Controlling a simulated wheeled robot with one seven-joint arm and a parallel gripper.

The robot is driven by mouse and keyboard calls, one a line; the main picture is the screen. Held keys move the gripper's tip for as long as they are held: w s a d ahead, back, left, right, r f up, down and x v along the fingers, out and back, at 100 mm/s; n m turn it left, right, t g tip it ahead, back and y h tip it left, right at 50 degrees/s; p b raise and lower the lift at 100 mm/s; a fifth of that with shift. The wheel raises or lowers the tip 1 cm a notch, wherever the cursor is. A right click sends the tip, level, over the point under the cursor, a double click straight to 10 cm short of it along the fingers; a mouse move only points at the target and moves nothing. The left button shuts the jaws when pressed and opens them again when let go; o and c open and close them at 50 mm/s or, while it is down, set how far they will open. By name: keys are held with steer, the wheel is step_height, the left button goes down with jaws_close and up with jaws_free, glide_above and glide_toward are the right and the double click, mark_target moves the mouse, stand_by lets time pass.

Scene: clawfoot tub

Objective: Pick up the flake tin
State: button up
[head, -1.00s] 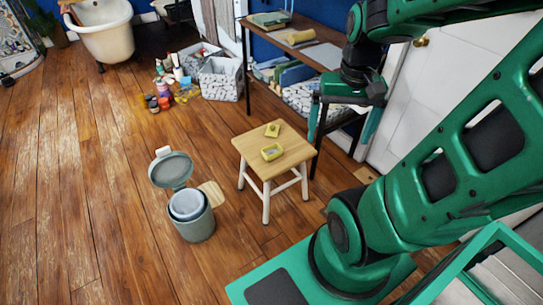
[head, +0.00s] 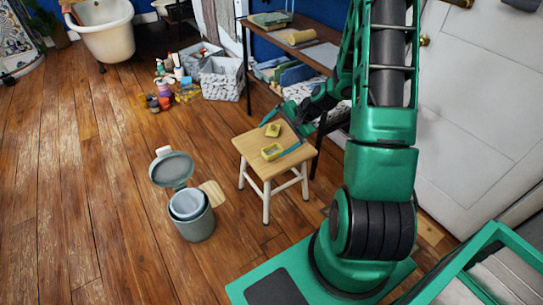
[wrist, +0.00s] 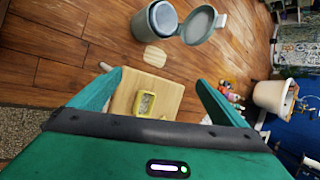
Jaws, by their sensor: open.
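A small yellow rectangular tin (head: 272,152), with a paler middle, lies on the near part of a wooden stool's seat (head: 296,151). It looks like the flake tin. A smaller yellow piece (head: 272,130) lies farther back on the seat; I cannot tell if it is its lid. My gripper (head: 269,141) is open and empty, reaching in over the stool from the right. In the wrist view the tin (wrist: 146,103) shows between the spread fingers (wrist: 159,77), nearer the left one. The fingers look apart from the tin, and the other yellow piece is hidden there.
A grey-green pedal bin (head: 196,222) with its lid up stands left of the stool. Bottles and a patterned basket (head: 221,78) stand behind on the floor. A desk (head: 300,45) stands beyond the stool. The wooden floor at left is clear.

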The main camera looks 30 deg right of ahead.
steer(key=w+d+f+m+t+h, duration=0.1)
steer(key=d+f+m+t, duration=0.1)
steer(key=f+m, duration=0.5)
steer(key=w+d+f+m+t+h, duration=0.2)
steer(key=d+f+m+t, duration=0.1)
steer(key=f+m, duration=0.4)
steer(key=w+d+f+m+t+h, duration=0.1)
steer(key=d+f+m+t, duration=0.1)
steer(key=f+m, duration=0.5)
steer(key=shift+w+d+t+h, duration=0.25)
steer(key=shift+w+t+h, duration=0.1)
steer(key=shift+t, duration=0.15)
steer(key=shift+w+d+f, duration=0.1)
steer(key=shift+w+f, duration=0.1)
glide_toward(270, 149)
steer(key=shift+w+a+f, duration=0.55)
steer(key=shift+w+f, duration=0.05)
steer(key=shift+d+r+x, duration=0.1)
steer(key=shift+d+x, duration=0.05)
steer(key=shift+x, duration=0.8)
steer(key=shift+d+r+x, duration=0.1)
steer(key=shift+x, duration=0.85)
steer(key=shift+d+r+x, duration=0.1)
steer(key=shift+d+x, duration=0.05)
steer(key=shift+x, duration=0.8)
steer(key=shift+w, duration=0.1)
steer(key=c, duration=1.2)
